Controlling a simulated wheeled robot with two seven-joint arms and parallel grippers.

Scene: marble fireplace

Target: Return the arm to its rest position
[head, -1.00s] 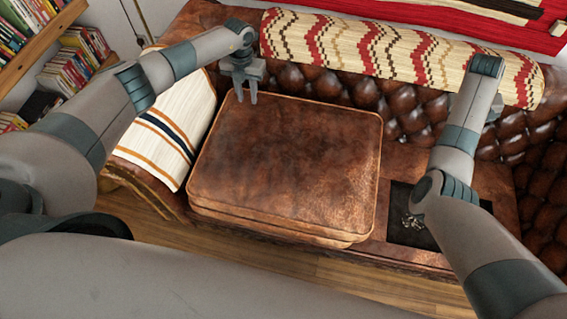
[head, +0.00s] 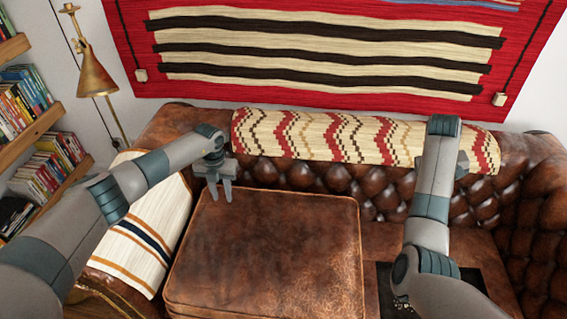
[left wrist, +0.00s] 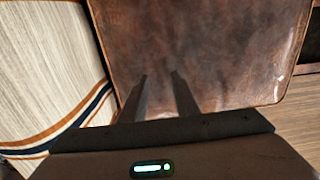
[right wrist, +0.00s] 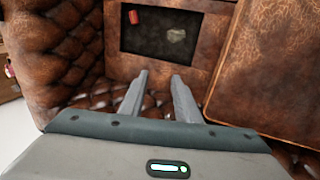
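My left gripper (head: 220,193) hangs above the back left part of a brown leather cushion (head: 265,255) on the sofa. Its two fingers are apart with nothing between them; they also show in the left wrist view (left wrist: 160,82) over the cushion. My right arm reaches forward at the right of the head view, and its fingers are hidden there. In the right wrist view my right gripper (right wrist: 160,80) has its fingers apart and empty, above the sofa seat. Beyond its fingertips lies a dark tray (right wrist: 150,47) with a red item (right wrist: 135,17) and a pale grey item (right wrist: 176,35).
A tufted leather sofa back (head: 390,195) runs behind both arms, with a patterned rolled textile (head: 330,140) along its top. A striped blanket (head: 135,245) covers the left armrest. A brass lamp (head: 95,75) and bookshelves (head: 35,130) stand at the left.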

